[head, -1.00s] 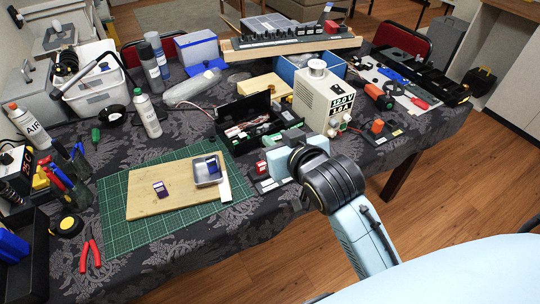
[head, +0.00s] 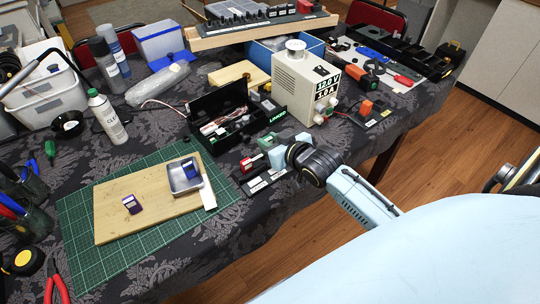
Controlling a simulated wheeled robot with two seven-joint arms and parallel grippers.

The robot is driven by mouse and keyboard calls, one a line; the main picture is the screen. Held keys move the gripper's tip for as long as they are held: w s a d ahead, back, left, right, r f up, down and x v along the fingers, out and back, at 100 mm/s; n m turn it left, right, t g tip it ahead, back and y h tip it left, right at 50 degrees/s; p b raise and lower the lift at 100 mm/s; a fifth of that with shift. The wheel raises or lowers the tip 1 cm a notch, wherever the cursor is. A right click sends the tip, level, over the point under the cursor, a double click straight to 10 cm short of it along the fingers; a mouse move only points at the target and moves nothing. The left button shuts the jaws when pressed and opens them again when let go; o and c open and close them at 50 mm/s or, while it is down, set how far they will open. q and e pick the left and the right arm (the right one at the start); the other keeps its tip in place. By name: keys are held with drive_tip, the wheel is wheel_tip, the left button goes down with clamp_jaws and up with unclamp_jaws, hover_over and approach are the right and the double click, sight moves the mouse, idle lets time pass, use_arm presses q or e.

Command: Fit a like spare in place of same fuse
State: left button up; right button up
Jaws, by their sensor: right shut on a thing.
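A purple fuse with a pale label (head: 131,204) lies on the wooden board (head: 115,225). A blue fuse (head: 189,168) sits in a small metal tray (head: 184,185) at the board's right end. A red fuse-like block (head: 250,162) stands at a black base with white labels (head: 246,190), near the table's front edge. My right gripper (head: 275,157) is at this base, just right of the red block. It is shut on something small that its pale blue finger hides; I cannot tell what. My left gripper is not in view.
An open black box (head: 220,108) with wires and parts stands behind the gripper. A cream power supply (head: 296,85) is behind and to the right. The green cutting mat (head: 95,262) lies under the board. A spray can (head: 107,116) stands farther back.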

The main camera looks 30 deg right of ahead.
drive_tip(key=shift+f, duration=0.75)
wheel_tip(320, 180, down, 3)
drive_tip(key=shift+r+b, duration=0.1)
drive_tip(key=shift+b, duration=0.5)
drive_tip(key=o, duration=0.9)
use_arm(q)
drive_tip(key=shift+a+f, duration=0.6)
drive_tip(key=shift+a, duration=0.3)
use_arm(e)
drive_tip(key=shift+o, duration=0.2)
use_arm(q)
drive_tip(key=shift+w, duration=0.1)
